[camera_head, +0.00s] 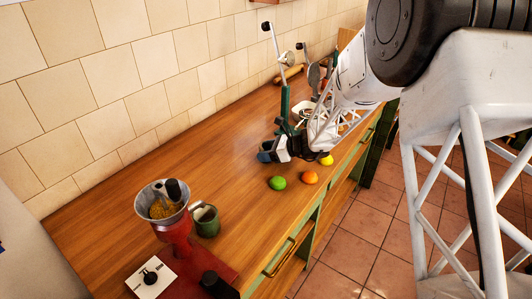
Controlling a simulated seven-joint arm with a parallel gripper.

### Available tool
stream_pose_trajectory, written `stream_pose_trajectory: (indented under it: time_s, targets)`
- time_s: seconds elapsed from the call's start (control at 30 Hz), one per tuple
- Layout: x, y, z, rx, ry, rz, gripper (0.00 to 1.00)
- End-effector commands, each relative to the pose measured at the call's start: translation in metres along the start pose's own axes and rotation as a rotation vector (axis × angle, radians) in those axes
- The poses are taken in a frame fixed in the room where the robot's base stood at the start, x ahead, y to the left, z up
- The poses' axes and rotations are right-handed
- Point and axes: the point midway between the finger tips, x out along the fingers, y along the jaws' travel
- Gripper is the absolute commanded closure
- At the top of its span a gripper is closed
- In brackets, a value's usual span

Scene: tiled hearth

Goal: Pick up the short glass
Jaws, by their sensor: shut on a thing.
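My gripper (267,153) is above the wooden counter (225,135), left of the fruit and out from the tiled wall. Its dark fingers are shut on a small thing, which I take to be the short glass. The glass is clear and mostly hidden by the fingers, so its outline is hard to make out. I cannot tell whether it touches the counter or is lifted.
A lime (278,183), an orange (310,177) and a lemon (326,160) lie near the front edge. A red grinder (174,237) and a green mug (206,221) stand at the near end. Utensils (285,100) crowd behind my gripper. The counter's middle left is clear.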

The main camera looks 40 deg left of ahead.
Motion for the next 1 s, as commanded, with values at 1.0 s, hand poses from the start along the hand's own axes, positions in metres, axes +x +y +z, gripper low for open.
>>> stream_pose_trajectory:
  time_s: [1.0]
  targets:
    - [-0.056,0.081,0.024,-0.001,-0.001,-0.001,0.7]
